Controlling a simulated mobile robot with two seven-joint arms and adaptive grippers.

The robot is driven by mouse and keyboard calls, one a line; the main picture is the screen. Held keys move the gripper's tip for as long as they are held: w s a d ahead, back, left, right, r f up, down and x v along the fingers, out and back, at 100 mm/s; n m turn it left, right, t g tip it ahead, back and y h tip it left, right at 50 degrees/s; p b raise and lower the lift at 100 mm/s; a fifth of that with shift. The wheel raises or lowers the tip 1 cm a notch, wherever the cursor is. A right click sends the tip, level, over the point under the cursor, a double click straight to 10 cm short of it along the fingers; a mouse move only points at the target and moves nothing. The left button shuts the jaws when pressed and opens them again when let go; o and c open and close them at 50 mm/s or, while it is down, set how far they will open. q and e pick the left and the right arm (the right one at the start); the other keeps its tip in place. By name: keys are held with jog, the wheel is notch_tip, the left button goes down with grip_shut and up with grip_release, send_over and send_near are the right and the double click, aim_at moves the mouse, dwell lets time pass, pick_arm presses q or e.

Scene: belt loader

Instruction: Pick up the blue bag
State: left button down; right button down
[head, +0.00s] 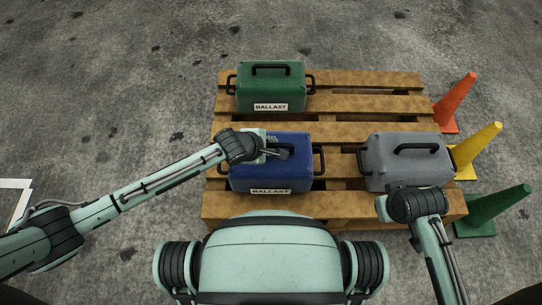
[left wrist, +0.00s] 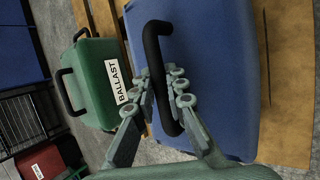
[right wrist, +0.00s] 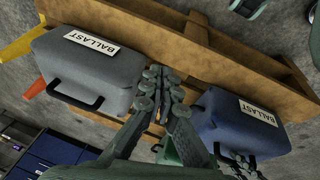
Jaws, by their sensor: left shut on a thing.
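The blue bag (head: 270,175) with a "BALLAST" label sits upright at the front middle of the wooden pallet (head: 345,104). My left gripper (head: 280,153) is over its top; in the left wrist view the fingers (left wrist: 165,92) are shut around the bag's black top handle (left wrist: 153,50). The blue bag also shows at the right of the right wrist view (right wrist: 235,130). My right gripper (right wrist: 160,85) has its fingers together with nothing between them. In the right wrist view it appears between the grey and blue bags; the head view hides its fingertips.
A green bag (head: 270,88) stands behind the blue one, and a grey bag (head: 405,165) stands to its right on the pallet. Orange (head: 457,102), yellow (head: 475,150) and green (head: 492,209) cones line the right side. Concrete floor left of the pallet is mostly clear.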

pick_arm(q)
jog(key=shift+w+d+r, duration=0.1)
jog(key=shift+w+r, duration=0.05)
jog(key=shift+r, duration=0.1)
